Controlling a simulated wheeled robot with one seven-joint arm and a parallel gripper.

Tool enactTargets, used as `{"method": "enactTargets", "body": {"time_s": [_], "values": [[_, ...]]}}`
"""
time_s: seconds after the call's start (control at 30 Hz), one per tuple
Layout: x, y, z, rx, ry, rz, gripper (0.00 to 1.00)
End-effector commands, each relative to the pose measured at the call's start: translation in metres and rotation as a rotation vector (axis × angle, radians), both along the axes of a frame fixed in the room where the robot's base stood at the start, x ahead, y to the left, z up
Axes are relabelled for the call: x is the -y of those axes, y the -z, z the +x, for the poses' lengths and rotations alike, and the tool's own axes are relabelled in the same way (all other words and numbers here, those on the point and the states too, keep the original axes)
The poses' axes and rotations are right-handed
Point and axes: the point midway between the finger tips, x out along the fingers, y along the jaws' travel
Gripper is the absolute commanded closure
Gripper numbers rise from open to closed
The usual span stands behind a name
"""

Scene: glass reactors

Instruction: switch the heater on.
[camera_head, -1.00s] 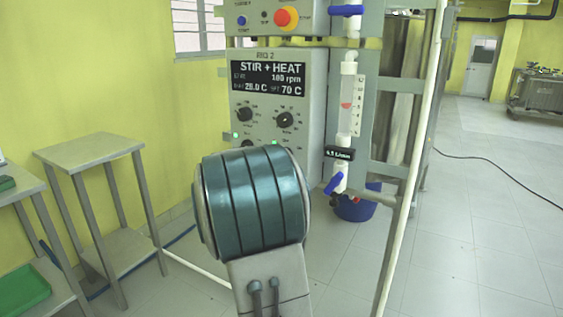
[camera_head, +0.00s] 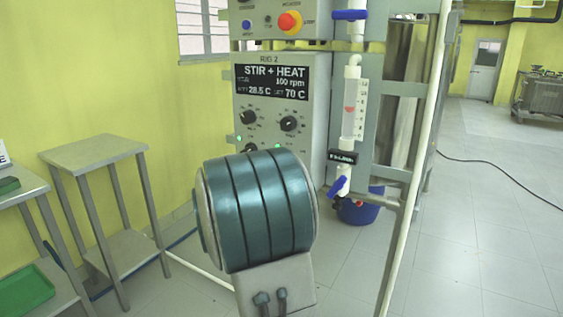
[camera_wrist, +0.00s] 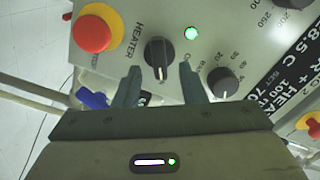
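The heater switch (camera_wrist: 158,58) is a black rotary knob with a pale pointer line, beside the word HEATER in the wrist view. My gripper (camera_wrist: 159,70) is open, with one dark finger on each side of the knob. I cannot tell whether either finger touches it. A green lamp (camera_wrist: 191,33) glows near the knob. In the head view, the STIR + HEAT panel (camera_head: 315,150) shows a display (camera_head: 272,83) reading 100 rpm, 28.5 C and set 70 C. My arm hides the panel's lower part, the heater knob and my gripper there.
A red button on a yellow ring (camera_wrist: 95,33) and another black knob (camera_wrist: 222,82) flank the heater knob. A flow tube (camera_head: 351,105) with a blue valve stands right of the panel. A small metal table (camera_head: 95,152) stands left, with open floor at right.

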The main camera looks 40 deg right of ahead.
Motion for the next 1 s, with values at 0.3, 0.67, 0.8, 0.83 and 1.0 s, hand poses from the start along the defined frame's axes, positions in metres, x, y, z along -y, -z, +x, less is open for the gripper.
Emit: {"method": "enactTargets", "body": {"time_s": [0.3,0.67,0.8,0.83,1.0], "values": [[-0.069,-0.002,-0.026,0.000,-0.006,0.001,0.63],[-0.104,0.000,-0.041,-0.001,-0.003,0.001,0.63],[-0.105,0.000,-0.042,0.000,-0.002,0.001,0.63],[-0.105,0.000,-0.042,0.000,-0.002,0.001,0.63],[-0.105,0.000,-0.041,0.000,-0.002,0.001,0.63]]}}
